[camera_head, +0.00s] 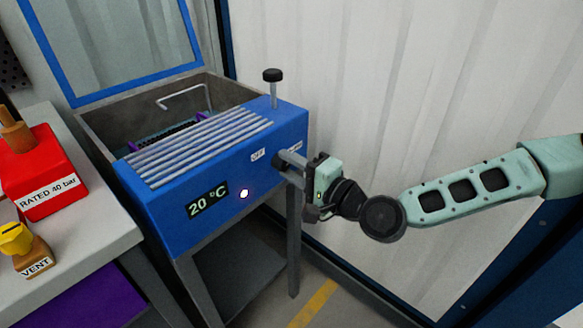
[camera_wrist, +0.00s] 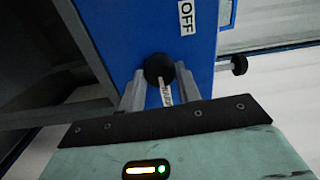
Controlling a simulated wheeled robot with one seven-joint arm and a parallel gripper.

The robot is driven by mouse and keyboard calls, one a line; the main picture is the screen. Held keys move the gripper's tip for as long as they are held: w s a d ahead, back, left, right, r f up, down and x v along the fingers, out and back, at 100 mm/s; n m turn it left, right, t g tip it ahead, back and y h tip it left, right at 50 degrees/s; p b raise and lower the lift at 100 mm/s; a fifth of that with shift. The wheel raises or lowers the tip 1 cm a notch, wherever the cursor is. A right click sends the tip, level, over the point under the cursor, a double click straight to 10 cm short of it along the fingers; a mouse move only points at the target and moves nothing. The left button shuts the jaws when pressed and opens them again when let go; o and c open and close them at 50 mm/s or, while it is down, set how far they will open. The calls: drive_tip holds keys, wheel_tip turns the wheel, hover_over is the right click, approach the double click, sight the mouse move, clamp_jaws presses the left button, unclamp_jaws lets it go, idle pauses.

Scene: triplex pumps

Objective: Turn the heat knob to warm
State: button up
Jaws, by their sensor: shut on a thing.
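The blue heated bath (camera_head: 225,182) has a front panel with a "20 °C" display (camera_head: 207,200), a lit round light (camera_head: 244,194) and an OFF label (camera_head: 257,155). My gripper (camera_head: 287,165) reaches the right end of this panel from the right. In the wrist view, the black round heat knob (camera_wrist: 158,67) sits between my two fingertips (camera_wrist: 159,85), and my gripper is shut on it. In the head view my gripper covers most of the knob.
A black-topped post (camera_head: 272,76) stands on the bath's top right corner. The bath's blue-framed lid (camera_head: 115,45) is raised. At left, a bench (camera_head: 100,225) holds a red block (camera_head: 48,172) and a yellow VENT valve (camera_head: 16,239). A pale corrugated wall stands behind.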

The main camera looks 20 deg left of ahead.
drive_tip(key=shift+m, duration=0.3)
drive_tip(key=o, duration=1)
drive_tip(key=shift+c, duration=0.2)
drive_tip(key=shift+d, duration=0.15)
drive_tip(key=v, duration=1.7)
drive_tip(key=shift+s+d+f, duration=0.1)
